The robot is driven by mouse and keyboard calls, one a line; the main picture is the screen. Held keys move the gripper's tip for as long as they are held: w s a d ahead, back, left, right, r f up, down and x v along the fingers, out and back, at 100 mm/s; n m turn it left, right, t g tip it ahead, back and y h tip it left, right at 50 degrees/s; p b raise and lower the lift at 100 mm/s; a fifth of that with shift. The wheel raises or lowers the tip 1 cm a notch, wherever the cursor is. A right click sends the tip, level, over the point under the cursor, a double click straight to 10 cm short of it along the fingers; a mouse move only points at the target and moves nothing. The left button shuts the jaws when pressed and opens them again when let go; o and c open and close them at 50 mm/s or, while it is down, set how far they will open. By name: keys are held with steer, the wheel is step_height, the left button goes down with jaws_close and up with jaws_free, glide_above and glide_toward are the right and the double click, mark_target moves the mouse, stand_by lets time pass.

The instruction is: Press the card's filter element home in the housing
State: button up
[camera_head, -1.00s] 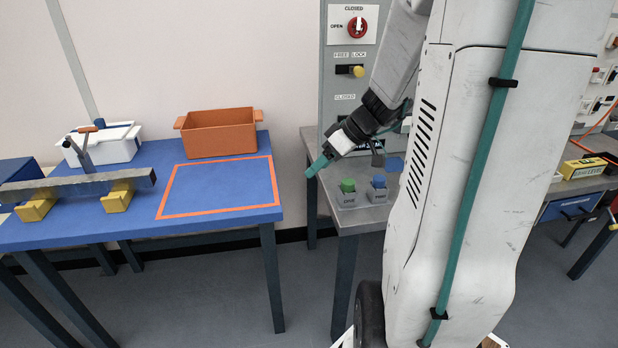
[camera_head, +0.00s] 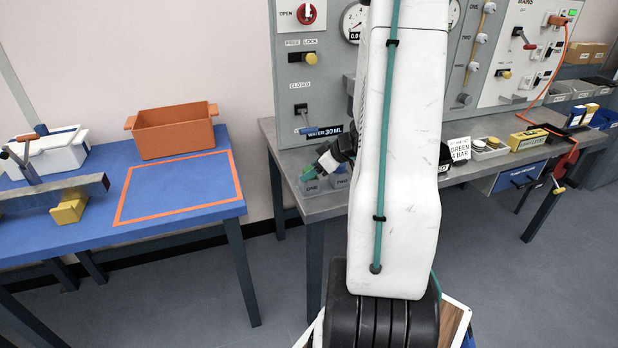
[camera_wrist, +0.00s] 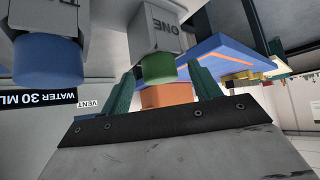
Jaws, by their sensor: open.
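A white card (camera_head: 460,149) on the grey bench reads "GREEN" and "4 BAR". In the wrist view, tilted over, the green filter element (camera_wrist: 159,68) stands out of the grey housing marked ONE (camera_wrist: 158,28). My gripper (camera_wrist: 161,76) is open, with its teal fingers on either side of the green element; I cannot tell whether they touch it. The blue element (camera_wrist: 48,60) is in the neighbouring housing, to the left. In the head view, housing ONE (camera_head: 311,188) and housing TWO (camera_head: 339,181) are at the bench's left end, partly hidden by my arm.
The grey panel (camera_head: 330,75) with gauges and valves rises behind the bench. A "WATER 30 ML" label (camera_head: 330,136) is near the housings. The blue table (camera_head: 190,185) at left bears an orange bin (camera_head: 175,132). Open floor lies between table and bench.

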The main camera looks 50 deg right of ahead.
steer(key=shift+w+f, duration=0.15)
steer(key=c, duration=1.1)
step_height(320, 180, up, 10)
steer(key=shift+r, duration=0.1)
